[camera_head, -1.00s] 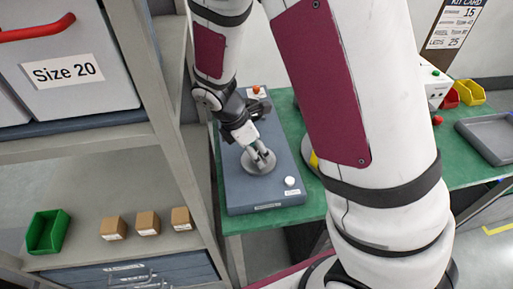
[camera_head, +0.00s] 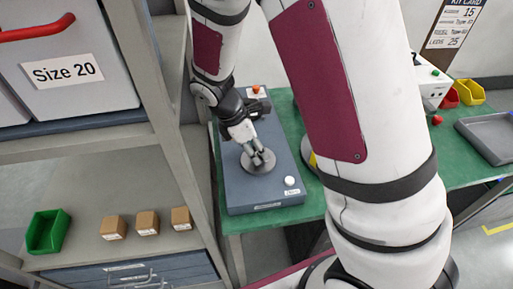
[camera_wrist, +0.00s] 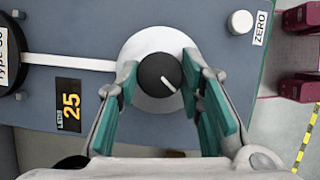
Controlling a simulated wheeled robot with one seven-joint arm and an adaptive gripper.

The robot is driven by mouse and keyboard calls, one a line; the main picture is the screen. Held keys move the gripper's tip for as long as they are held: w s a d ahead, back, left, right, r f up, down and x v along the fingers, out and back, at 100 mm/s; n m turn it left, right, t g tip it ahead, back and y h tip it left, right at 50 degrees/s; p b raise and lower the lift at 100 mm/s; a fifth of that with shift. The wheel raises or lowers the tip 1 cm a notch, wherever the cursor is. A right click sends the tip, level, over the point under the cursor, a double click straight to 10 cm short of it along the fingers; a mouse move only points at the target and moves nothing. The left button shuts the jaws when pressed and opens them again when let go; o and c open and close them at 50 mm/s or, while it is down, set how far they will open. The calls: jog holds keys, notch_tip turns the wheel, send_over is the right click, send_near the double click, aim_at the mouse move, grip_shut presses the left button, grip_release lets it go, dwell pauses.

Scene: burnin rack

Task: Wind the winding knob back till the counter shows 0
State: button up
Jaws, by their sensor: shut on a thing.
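The winding knob (camera_wrist: 160,75) is round and black with a white pointer line, on a pale round disc (camera_wrist: 150,103) of the blue-grey unit (camera_head: 240,190). The pointer line points to the lower right in the wrist view. My gripper (camera_wrist: 159,80) is shut on the knob, with one green-padded finger on each side. In the head view my gripper (camera_head: 260,157) comes down on the disc and hides the knob. The counter (camera_wrist: 70,105) is a black display with orange digits, lying sideways in the wrist view and reading 25.
A white button (camera_wrist: 240,22) beside a ZERO label (camera_wrist: 261,28) is on the same unit. A grey shelf (camera_head: 185,150) stands close on the left of the unit. The green bench (camera_head: 470,165) continues right, with a grey tray (camera_head: 490,133) and yellow bin (camera_head: 470,92).

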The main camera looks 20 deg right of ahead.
jog(key=m+g, duration=0.1)
jog(key=m, duration=0.1)
jog(key=m+g, duration=0.1)
jog(key=m, duration=0.2)
jog(key=shift+w+y, duration=0.2)
jog(key=shift+y, duration=0.1)
jog(key=m, duration=0.3)
jog(key=m+g+y, duration=0.1)
jog(key=m, duration=0.1)
jog(key=shift+d+m+y+b, duration=0.15)
jog(key=shift+m+y+b, duration=0.15)
jog(key=shift+m+b, duration=0.1)
jog(key=m+y, duration=0.1)
jog(key=m, duration=0.1)
jog(key=m+g+y, duration=0.1)
jog(key=m, duration=0.2)
jog(key=shift+w+d+m, duration=0.1)
jog(key=shift+d+m, duration=0.05)
jog(key=shift+m, duration=0.15)
jog(key=m+y, duration=0.1)
jog(key=m, duration=0.1)
jog(key=m+y, duration=0.1)
jog(key=m, duration=0.2)
jog(key=shift+d, duration=0.1)
jog(key=shift+m, duration=0.4)
jog(key=o, duration=1.2)
jog(key=shift+c, duration=0.2)
